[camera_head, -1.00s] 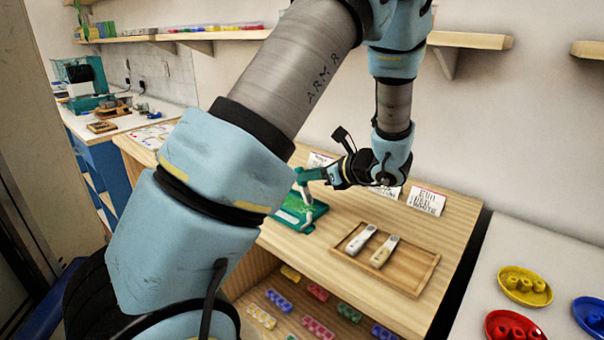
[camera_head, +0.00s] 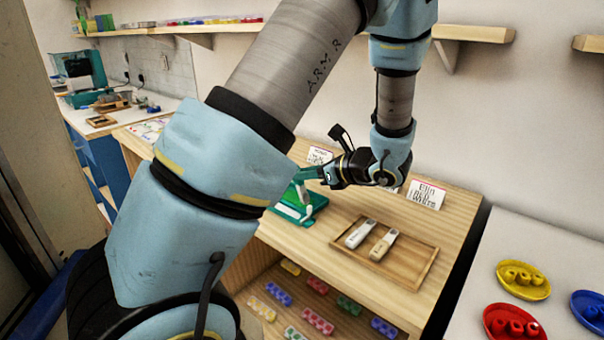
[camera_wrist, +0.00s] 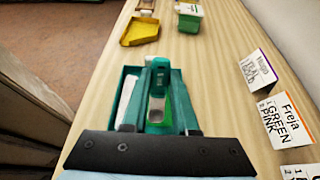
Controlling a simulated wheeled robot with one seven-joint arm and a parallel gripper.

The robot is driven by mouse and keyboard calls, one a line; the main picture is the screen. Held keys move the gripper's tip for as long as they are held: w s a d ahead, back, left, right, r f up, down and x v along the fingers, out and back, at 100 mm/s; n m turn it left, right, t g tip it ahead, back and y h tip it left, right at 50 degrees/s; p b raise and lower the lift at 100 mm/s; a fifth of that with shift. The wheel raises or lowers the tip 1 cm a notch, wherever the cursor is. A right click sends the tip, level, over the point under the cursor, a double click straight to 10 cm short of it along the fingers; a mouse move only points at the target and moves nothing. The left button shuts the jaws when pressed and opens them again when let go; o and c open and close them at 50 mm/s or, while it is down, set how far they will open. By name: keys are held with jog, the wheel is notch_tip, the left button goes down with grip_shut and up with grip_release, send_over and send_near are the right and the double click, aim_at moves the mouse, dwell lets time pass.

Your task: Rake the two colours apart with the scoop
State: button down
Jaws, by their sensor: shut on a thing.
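My gripper (camera_head: 312,173) is shut on a pale tool, which looks like the scoop (camera_wrist: 157,106). In the head view the pale tool (camera_head: 304,192) points down over a green tray (camera_head: 312,211) on the wooden bench. The tray (camera_wrist: 130,71) also shows beneath my gripper (camera_wrist: 160,85) in the wrist view. A second pale strip (camera_wrist: 126,98) lies along its left side. My gripper hides much of the tray. I cannot make out the beads or their colours in it, nor whether the tool touches it.
A wooden tray (camera_head: 424,268) to the right holds a white tool (camera_head: 361,233) and a tan one (camera_head: 383,245). Name cards, including a green-and-pink one (camera_wrist: 284,118), stand along the wall. A yellow tray (camera_wrist: 140,32) and a green tub (camera_wrist: 189,17) are farther along the bench.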

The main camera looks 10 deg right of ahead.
jog(key=shift+w+d, duration=0.2)
jog(key=shift+w+a+b, duration=0.3)
jog(key=shift+w+a, duration=1.9)
jog(key=shift+w, duration=0.1)
jog(key=shift+s+d+p, duration=0.8)
jog(key=shift+s+d, duration=1.55)
jog(key=shift+s, duration=0.05)
jog(key=shift+s+r+p, duration=0.1)
jog(key=shift+r+p, duration=1.9)
jog(key=shift+r, duration=0.45)
